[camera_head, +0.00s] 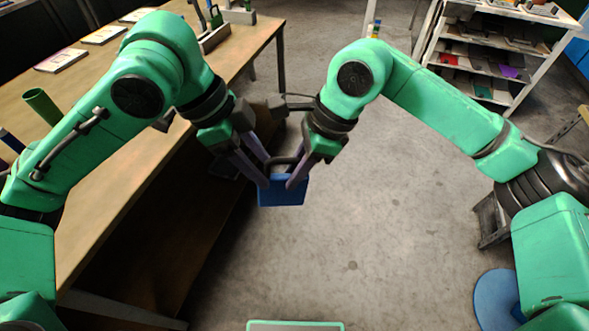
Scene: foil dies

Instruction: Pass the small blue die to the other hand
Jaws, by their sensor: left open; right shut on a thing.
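The small blue die (282,192) is a dark blue block with a dark top part, held in the air in front of the table, above the floor. My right gripper (292,179) is shut on the die from above and to the right. My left gripper (265,176) is open, with its fingers close around the die's left upper side. I cannot tell whether the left fingers touch it. The grippers hide part of the die's top.
A wooden table (200,165) runs along the left with booklets (60,60) and a green cup (42,106) on it. A shelf (490,60) with flat items stands at the back right. The grey floor (370,230) in the middle is clear.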

